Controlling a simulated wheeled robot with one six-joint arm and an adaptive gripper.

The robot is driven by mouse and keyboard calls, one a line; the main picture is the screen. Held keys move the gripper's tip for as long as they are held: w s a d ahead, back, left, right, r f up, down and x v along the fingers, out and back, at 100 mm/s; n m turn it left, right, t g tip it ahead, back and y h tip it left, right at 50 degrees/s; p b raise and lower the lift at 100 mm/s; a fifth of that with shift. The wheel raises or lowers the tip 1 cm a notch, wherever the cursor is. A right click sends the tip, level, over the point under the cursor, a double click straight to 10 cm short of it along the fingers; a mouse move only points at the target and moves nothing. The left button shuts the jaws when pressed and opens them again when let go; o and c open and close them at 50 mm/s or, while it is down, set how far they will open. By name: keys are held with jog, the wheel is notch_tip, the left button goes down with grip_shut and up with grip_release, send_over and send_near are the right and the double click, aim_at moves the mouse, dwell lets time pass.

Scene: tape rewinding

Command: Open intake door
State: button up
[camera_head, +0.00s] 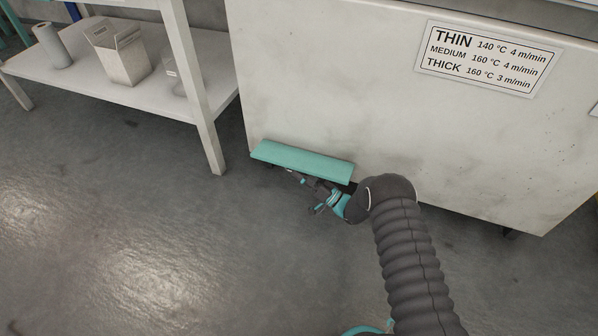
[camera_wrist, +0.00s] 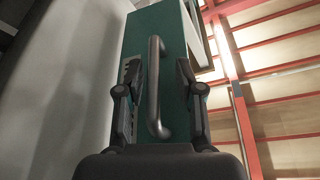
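The teal intake door (camera_head: 302,161) is a long narrow panel at the lower left edge of the big pale machine (camera_head: 330,75), jutting out from it. In the wrist view the door (camera_wrist: 148,30) rises ahead with a grey metal bar handle (camera_wrist: 154,105) on its face. My gripper (camera_wrist: 158,72) is open, with one finger on each side of the handle and gaps showing on both sides. In the head view my gripper (camera_head: 316,192) is just below the door's front edge, partly hidden by it. The handle is hidden there.
A white shelf table (camera_head: 205,52) stands left of the machine, holding a cardboard box (camera_head: 121,58) and a grey roll (camera_head: 52,46). A sign (camera_head: 488,59) with temperatures is on the machine. The grey floor in front (camera_head: 150,235) is clear.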

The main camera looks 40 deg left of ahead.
jog(key=v, duration=1.1)
jog(key=shift+d, duration=0.15)
